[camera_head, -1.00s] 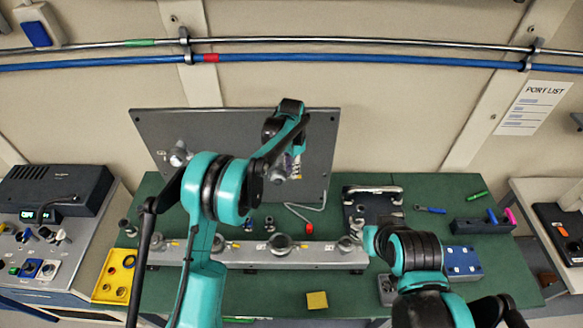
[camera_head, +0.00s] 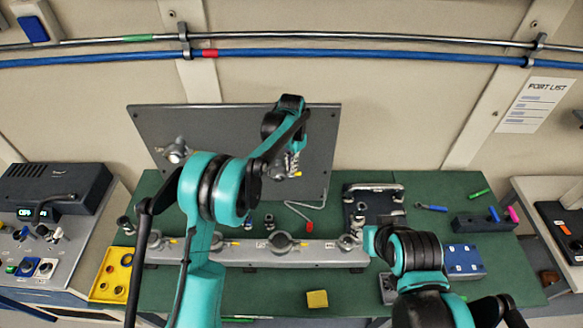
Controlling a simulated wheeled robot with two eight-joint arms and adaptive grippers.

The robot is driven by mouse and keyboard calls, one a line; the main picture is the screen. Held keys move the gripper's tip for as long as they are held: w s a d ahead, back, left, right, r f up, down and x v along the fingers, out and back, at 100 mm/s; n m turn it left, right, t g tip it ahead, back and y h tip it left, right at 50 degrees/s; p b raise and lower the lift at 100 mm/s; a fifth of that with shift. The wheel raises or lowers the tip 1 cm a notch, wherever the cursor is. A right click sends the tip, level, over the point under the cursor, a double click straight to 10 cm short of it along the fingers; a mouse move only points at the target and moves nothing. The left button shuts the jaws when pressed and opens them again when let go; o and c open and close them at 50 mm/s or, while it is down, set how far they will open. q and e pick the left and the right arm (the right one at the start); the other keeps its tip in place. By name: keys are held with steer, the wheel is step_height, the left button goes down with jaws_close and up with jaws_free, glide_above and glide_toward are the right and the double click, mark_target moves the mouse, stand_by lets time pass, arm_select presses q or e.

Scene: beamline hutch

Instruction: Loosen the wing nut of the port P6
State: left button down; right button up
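A dark upright panel (camera_head: 235,125) stands at the back of the green bench. A silver port fitting (camera_head: 176,152) shows on its left side. Another metal fitting (camera_head: 291,163) is at its right side, partly hidden by my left gripper (camera_head: 290,150). That gripper is at this fitting; I cannot tell whether its fingers are closed on it. A grey rail (camera_head: 335,254) with several round clamped ports (camera_head: 282,242) lies along the bench. Port labels are too small to read, so I cannot tell which is P6. My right arm is over the rail's right end; its fingers are not visible.
A bent rod with a red tip (camera_head: 309,227) lies before the panel. A yellow tray (camera_head: 110,277), a dark plate (camera_head: 373,192), a blue block (camera_head: 464,262) and a yellow block (camera_head: 317,299) are on the bench.

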arm_select(q)
steer(key=n+b, duration=0.2)
steer(key=n, duration=0.1)
steer(key=shift+f, duration=0.15)
steer(key=shift+n+b, duration=1)
steer(key=shift+n, duration=1)
steer(key=c, duration=1.8)
jaws_free()
steer(key=shift+o, duration=0.2)
step_height(320, 180, up, 12)
